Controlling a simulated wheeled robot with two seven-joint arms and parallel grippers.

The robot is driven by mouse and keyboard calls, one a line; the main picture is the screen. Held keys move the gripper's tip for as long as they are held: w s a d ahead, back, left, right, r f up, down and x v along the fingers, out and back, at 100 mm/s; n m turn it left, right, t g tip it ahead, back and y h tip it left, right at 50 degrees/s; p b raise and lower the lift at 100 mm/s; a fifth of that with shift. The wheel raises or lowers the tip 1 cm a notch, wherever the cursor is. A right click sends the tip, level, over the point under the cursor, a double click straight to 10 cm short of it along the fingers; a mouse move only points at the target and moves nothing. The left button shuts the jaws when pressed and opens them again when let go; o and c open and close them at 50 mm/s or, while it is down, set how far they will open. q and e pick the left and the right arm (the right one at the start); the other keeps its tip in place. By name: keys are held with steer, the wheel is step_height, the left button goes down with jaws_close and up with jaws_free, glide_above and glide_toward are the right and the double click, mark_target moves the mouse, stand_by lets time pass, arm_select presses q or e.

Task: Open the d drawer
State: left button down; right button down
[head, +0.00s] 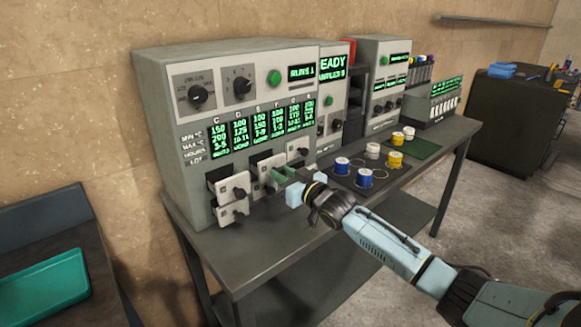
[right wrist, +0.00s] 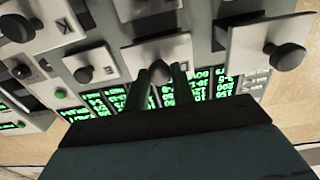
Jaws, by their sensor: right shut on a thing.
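The grey machine (head: 225,75) carries a row of lettered columns, with small pale drawer fronts with dark knobs below. My right gripper (head: 279,174) is at the middle drawers. In the right wrist view its green fingers (right wrist: 160,80) are shut around the dark knob (right wrist: 160,67) of one drawer front (right wrist: 136,57). In the head view, the gripper partly hides the fronts there. My left gripper is not in view.
At the left, two drawer fronts (head: 233,187) stand out from the machine, one above the other. In the right wrist view, a large front (right wrist: 258,50) juts out beside my gripper. Blue, white and yellow spools (head: 365,177) stand on the table. The table's front left is clear.

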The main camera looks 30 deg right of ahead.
steer(key=shift+w, duration=0.15)
steer(key=c, duration=1.2)
jaws_free()
steer(key=s, duration=0.4)
steer(key=s+d, duration=0.1)
steer(key=s, duration=0.4)
steer(key=s+d+p, duration=0.1)
steer(key=s, duration=0.3)
steer(key=shift+s, duration=0.15)
